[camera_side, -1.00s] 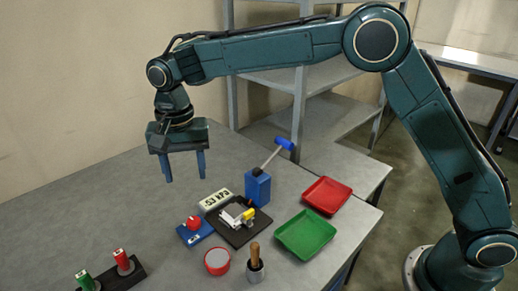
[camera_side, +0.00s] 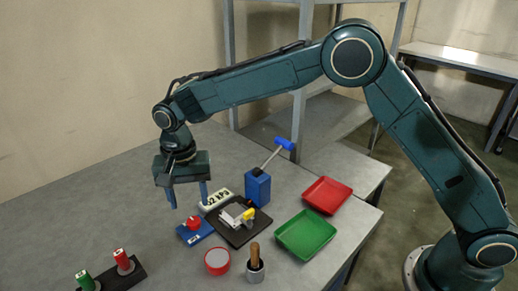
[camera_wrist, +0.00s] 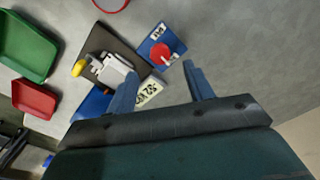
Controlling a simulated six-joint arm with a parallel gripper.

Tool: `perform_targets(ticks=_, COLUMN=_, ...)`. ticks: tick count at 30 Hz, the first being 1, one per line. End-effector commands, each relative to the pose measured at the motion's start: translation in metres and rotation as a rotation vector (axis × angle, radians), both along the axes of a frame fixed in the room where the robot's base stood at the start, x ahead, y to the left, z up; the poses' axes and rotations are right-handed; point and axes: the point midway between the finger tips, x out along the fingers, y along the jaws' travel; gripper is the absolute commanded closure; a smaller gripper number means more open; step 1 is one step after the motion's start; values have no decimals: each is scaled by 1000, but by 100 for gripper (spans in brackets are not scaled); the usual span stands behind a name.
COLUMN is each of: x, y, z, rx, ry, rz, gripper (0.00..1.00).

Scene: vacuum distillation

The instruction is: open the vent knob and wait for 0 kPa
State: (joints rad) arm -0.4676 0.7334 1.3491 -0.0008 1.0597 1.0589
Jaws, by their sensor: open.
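The red vent knob (camera_side: 193,223) sits on a small blue base plate (camera_side: 204,236) on the table. In the wrist view the red knob (camera_wrist: 161,54) shows a light pointer mark and lies ahead of the space between my fingers. My gripper (camera_side: 188,194) is open and empty, pointing down, above and slightly behind the knob and apart from it. Both fingers show in the wrist view (camera_wrist: 158,85). The pressure display (camera_side: 216,200) is partly hidden by a finger; it also shows in the wrist view (camera_wrist: 149,92), but I cannot read its number surely.
Right of the knob is a black board (camera_side: 232,232) with a white device and yellow part. A blue block (camera_side: 258,187) with a blue-handled lever stands behind it. Green (camera_side: 306,234) and red (camera_side: 328,195) trays lie right. A red round dish (camera_side: 217,261) and a wooden-handled cup (camera_side: 255,268) stand in front.

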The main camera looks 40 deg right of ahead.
Motion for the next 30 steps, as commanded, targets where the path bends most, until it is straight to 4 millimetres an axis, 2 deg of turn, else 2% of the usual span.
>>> perform_targets(ticks=6, x=-1, y=0, z=-34, rx=-1, ry=3, rz=0, gripper=48)
perform_targets(ticks=12, x=0, y=0, z=-56, rx=0, ry=1, rz=0, gripper=48)
perform_targets(ticks=18, x=0, y=0, z=-66, rx=0, ry=0, rz=0, gripper=48)
perform_targets(ticks=27, x=0, y=0, z=-67, rx=1, ry=-1, rz=0, gripper=48)
perform_targets(ticks=30, x=0, y=0, z=-67, rx=1, ry=-1, rz=0, gripper=67)
